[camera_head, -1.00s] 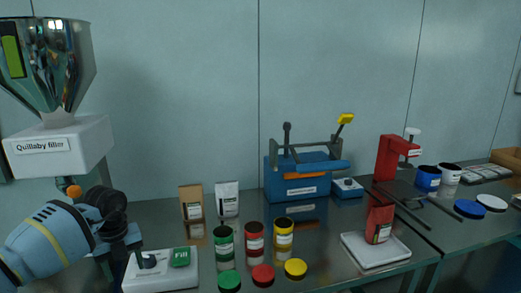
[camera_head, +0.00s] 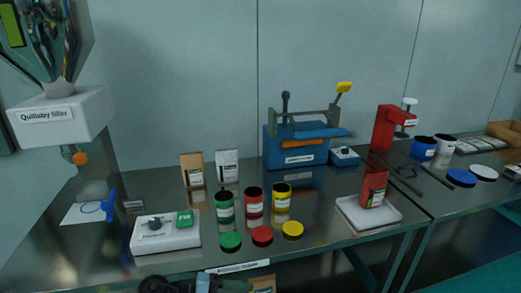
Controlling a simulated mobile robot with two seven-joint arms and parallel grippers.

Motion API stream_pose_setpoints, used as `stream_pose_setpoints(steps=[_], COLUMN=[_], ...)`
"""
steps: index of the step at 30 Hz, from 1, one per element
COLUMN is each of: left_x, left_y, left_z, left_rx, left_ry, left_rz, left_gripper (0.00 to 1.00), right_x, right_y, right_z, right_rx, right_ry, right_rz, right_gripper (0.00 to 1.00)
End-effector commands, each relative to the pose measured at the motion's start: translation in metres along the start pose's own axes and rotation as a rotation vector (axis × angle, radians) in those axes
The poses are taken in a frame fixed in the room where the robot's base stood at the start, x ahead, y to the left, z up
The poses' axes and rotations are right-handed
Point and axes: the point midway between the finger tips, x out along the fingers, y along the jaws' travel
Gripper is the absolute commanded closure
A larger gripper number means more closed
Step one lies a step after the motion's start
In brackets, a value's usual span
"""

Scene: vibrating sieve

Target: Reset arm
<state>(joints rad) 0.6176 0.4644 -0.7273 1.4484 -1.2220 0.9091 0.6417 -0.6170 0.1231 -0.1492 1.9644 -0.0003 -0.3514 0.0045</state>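Part of my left arm (camera_head: 180,285) shows at the bottom edge, below the table's front edge. Its fingers cannot be made out, so I cannot tell whether the gripper is open or shut. A brown labelled pouch (camera_head: 263,285) shows partly at the bottom edge, right of the arm; I cannot tell whether it is held. My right gripper is not in view. The Quillaby filler (camera_head: 60,115) stands at the left with its orange-tipped outlet clear of my arm. The control box with the green Fill button (camera_head: 184,218) sits on the table below it.
Green (camera_head: 225,210), red (camera_head: 254,205) and yellow (camera_head: 282,198) containers stand mid-table with lids in front. A red pouch (camera_head: 373,188) stands on a white tray (camera_head: 350,216). The blue sieve machine (camera_head: 295,150) and red press (camera_head: 386,128) are behind.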

Motion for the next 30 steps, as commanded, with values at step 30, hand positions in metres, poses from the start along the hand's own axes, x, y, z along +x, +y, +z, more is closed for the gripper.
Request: stream_pose_setpoints(steps=[30], left_x=[-0.123], left_y=[0.284], left_z=[-0.084], left_rx=[-1.477], left_ry=[-0.982], left_rz=[-0.858], left_gripper=[0.41], right_x=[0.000], right_y=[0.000], right_z=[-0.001], right_rx=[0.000], right_ry=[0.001], right_rz=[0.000], right_gripper=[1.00])
